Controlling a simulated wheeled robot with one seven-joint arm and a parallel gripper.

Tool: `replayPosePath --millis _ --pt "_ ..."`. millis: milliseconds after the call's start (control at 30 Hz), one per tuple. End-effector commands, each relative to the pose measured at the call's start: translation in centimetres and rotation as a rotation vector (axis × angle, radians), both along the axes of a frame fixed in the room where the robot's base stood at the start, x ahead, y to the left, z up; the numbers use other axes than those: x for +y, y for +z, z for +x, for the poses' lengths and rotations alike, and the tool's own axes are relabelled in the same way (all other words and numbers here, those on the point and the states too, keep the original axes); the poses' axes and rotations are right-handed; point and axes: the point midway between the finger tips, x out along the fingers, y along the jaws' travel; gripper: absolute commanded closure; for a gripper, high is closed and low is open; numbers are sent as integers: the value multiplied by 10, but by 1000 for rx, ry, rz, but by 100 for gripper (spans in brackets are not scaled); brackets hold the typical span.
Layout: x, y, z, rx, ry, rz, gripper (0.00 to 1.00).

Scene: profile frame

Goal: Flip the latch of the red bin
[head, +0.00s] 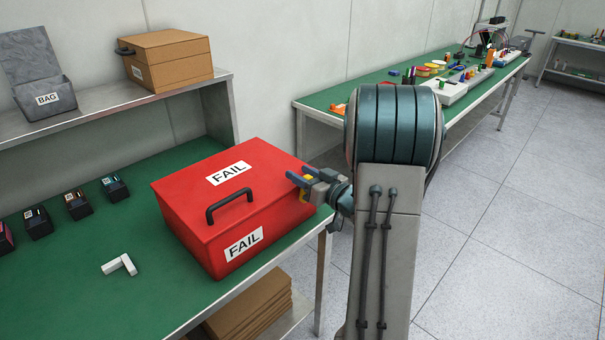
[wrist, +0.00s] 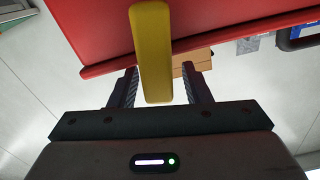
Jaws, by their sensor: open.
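The red bin (head: 205,200) stands on the green bench top with its lid shut, a dark handle (head: 229,206) on top and two FAIL labels. Its yellow latch (wrist: 152,45) shows large in the wrist view against the red side, and a small bit of it (head: 304,197) shows below my gripper in the head view. My gripper (head: 303,180) is at the bin's right side, open. In the wrist view the latch's free end lies between the two fingers (wrist: 160,88), with a gap on each side. I cannot tell whether a finger touches it.
Several small dark boxes (head: 77,205) and a white L-shaped piece (head: 120,265) lie left of the bin. A shelf (head: 110,106) behind holds a grey BAG bin (head: 45,97) and a brown box (head: 168,58). A cluttered second bench (head: 320,100) stands behind my arm.

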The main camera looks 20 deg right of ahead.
Motion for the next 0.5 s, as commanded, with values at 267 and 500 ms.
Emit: replayPosePath --millis 267,500 --pt "1 0 2 0 0 0 56" --pt "0 0 2 0 0 0 100"
